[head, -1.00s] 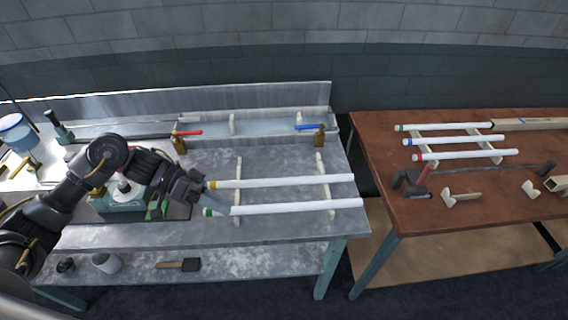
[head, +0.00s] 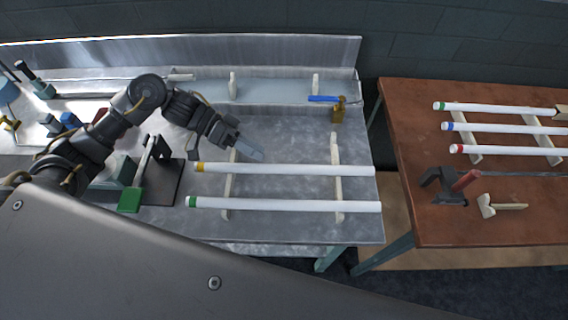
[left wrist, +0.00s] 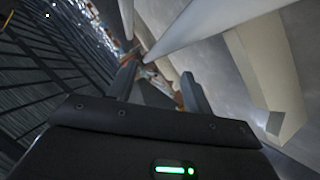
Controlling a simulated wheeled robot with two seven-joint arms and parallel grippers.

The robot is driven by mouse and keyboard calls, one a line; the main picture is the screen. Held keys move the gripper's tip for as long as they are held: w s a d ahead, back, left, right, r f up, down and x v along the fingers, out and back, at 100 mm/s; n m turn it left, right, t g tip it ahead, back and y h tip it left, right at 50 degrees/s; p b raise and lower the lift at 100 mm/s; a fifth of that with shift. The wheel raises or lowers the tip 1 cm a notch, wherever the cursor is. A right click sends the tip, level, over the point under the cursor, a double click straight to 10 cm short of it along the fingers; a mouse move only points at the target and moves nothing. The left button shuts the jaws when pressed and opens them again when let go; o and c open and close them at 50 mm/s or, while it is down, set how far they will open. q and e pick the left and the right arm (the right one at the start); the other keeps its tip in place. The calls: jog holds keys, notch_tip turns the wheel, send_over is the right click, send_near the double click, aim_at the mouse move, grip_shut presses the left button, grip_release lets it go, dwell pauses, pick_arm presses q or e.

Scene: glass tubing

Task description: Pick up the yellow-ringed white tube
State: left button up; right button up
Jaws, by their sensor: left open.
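The yellow-ringed white tube (head: 290,170) lies level across two pale rack bars (head: 336,150) on the metal bench in the head view, its yellow ring at the left end. A green-ringed white tube (head: 290,205) lies parallel on the near side. My left gripper (head: 252,150) is open and empty, just beyond the yellow-ringed tube near its left end, apparently apart from it. In the left wrist view, the open fingers (left wrist: 160,85) show with a white tube (left wrist: 210,25) close by; its ring is not visible. My right gripper is not in view.
A pale rack bar (left wrist: 265,80) fills the right of the left wrist view. A blue-handled brass valve (head: 337,112) stands behind the tubes. A green-and-black tool (head: 140,180) sits left of them. The brown table (head: 450,220) at right bears more tubes and a clamp.

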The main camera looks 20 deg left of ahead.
aim_at(284, 169)
pick_arm(q)
jog(key=shift+x, duration=0.85)
jog(key=shift+s+d+f+p, duration=0.15)
jog(key=shift+s+d+p, duration=0.05)
jog(key=shift+d+p, duration=0.25)
jog(key=p+x, duration=0.1)
jog(key=x, duration=0.2)
jog(key=shift+d+f, duration=0.2)
jog(key=shift+f, duration=0.05)
jog(key=shift+d+f, duration=0.2)
jog(key=shift+d, duration=0.1)
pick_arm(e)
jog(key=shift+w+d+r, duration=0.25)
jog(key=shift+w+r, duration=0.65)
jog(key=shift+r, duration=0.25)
pick_arm(q)
jog(key=shift+c, duration=0.2)
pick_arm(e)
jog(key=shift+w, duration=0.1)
pick_arm(q)
jog(key=shift+c, duration=1.1)
jog(key=c, duration=0.8)
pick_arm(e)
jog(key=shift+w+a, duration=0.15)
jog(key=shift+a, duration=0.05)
